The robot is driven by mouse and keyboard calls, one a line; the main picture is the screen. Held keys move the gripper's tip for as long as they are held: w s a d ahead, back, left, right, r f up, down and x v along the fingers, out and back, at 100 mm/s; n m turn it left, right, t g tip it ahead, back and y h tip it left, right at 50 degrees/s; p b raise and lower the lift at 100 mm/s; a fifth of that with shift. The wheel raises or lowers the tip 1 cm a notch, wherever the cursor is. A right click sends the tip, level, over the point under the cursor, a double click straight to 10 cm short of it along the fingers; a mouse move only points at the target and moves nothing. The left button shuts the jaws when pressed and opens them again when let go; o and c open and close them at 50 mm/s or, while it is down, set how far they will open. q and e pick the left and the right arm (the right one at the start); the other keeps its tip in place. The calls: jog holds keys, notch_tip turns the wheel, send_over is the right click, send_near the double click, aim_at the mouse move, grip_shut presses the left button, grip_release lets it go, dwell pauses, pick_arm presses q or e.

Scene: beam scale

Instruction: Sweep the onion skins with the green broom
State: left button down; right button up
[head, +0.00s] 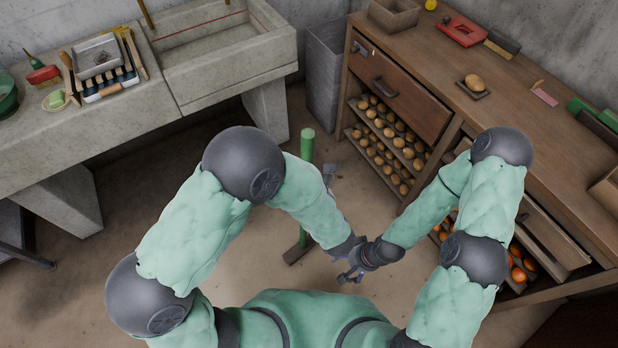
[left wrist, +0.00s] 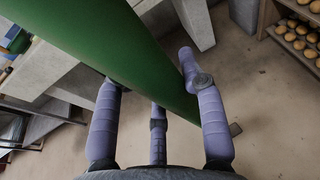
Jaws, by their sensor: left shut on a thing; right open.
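The green broom (head: 307,146) stands nearly upright on the floor in the middle of the head view, its dark head (head: 298,252) low down. My left arm crosses in front of its handle. In the left wrist view the thick green handle (left wrist: 110,45) runs across close up, and my left gripper (left wrist: 152,75) is shut on it. My left gripper is mostly hidden in the head view. My right gripper (head: 350,272) is open and empty, low and just right of the broom head. I cannot make out any onion skins.
A wooden bench (head: 530,125) stands at the right, with potatoes (head: 388,135) and orange-coloured produce (head: 518,262) on its lower shelves. A red dustpan (head: 462,31) lies on top. A stone sink (head: 225,62) is at the left. A grey bin (head: 327,70) stands between. Bare floor surrounds the broom.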

pick_arm(q)
jog(key=w+a+b, duration=0.2)
jog(key=w+a, duration=0.6)
jog(key=a, duration=0.1)
jog(key=shift+w+r+b, duration=0.15)
jog(key=shift+w+b, duration=0.15)
dwell(0.4)
